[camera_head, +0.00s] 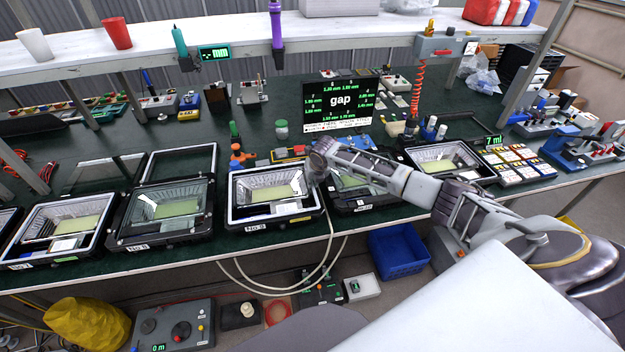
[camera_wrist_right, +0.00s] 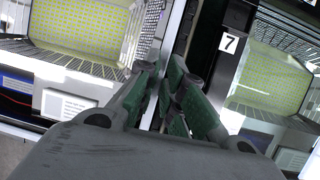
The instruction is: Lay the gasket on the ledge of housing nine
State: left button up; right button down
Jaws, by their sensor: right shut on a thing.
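Housing nine (camera_head: 238,222), a black-framed housing labelled No 9 with a pale rim and a yellowish panel inside, sits on the bench in the middle. My right gripper (camera_head: 318,172) is at its right side, close to the rim. In the right wrist view the gripper (camera_wrist_right: 172,95) is shut, its green-padded fingers at the border between two housings. What it grips is mostly hidden; it appears to be the gasket, a pale thin cord (camera_head: 329,228) that runs from the gripper over the bench's front edge and hangs in a loop. My left gripper is out of view.
A housing marked 7 (camera_wrist_right: 230,42) is directly right of the gripper, partly hidden by my arm in the head view. Housing No 5 (camera_head: 125,236) stands to the left. A screen reading "gap" (camera_head: 341,102) is behind. A blue crate (camera_head: 398,250) is below the bench.

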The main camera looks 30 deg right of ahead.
jog(key=shift+f, duration=0.1)
jog(key=c, duration=1.5)
grip_release()
jog(key=shift+o, duration=0.2)
jog(key=shift+r+p, duration=2.15)
jog(key=shift+r, duration=1.4)
